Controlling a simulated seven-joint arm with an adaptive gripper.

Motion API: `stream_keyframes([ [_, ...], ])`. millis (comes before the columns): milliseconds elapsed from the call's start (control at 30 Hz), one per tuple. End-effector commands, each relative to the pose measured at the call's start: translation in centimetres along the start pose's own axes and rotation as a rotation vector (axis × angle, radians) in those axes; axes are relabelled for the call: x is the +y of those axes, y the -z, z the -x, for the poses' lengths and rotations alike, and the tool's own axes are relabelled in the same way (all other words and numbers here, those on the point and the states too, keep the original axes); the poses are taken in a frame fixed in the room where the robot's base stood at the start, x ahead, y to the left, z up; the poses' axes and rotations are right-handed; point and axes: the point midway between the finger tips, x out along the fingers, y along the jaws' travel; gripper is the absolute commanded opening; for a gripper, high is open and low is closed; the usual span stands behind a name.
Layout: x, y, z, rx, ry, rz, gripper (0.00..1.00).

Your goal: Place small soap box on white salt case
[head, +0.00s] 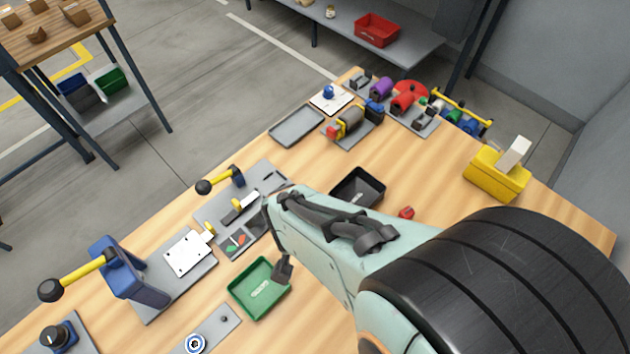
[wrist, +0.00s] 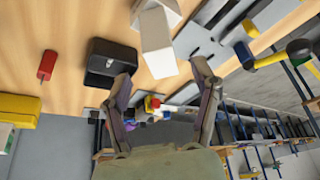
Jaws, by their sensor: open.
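In the wrist view, a plain white box (wrist: 155,38) lies just beyond my gripper (wrist: 161,74), between the lines of its two fingers. The fingers are apart and nothing is between their tips. Another white piece (wrist: 168,7) shows behind the box at the top edge and overlaps it in the picture; I cannot tell whether they touch. No label is readable, so I cannot tell which is the soap box and which the salt case. In the head view my arm hides this spot, and only a dark part of my gripper (head: 282,270) shows.
A black bin (head: 374,200) and a small red piece (head: 406,212) stand near my arm. A green tray (head: 240,287) is at lower left. A yellow holder (head: 490,178) with an upright white block (head: 515,153) is at right. Tools and plates line the far edge.

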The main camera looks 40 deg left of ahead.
Motion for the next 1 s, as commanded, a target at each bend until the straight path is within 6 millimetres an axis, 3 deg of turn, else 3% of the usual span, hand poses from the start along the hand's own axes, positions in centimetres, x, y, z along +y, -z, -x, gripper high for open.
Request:
stream_keyframes([
  [133,0.0,0.1,2.2,0.002,0.001,-0.001,0.62],
  [367,0.3,0.0,3.2,-0.002,-0.003,-0.005,0.62],
  [467,3.1,0.1,4.2,-0.024,-0.03,-0.059,0.62],
  [567,9.1,-0.8,6.6,-0.082,-0.08,-0.179,0.62],
  [633,13.7,-3.0,9.2,-0.142,-0.11,-0.284,0.62],
  [733,18.3,-7.3,13.0,-0.225,-0.125,-0.432,0.62],
  [833,20.2,-11.7,16.1,-0.287,-0.114,-0.549,0.62],
  [1000,20.1,-16.3,19.0,-0.343,-0.083,-0.661,0.62],
])
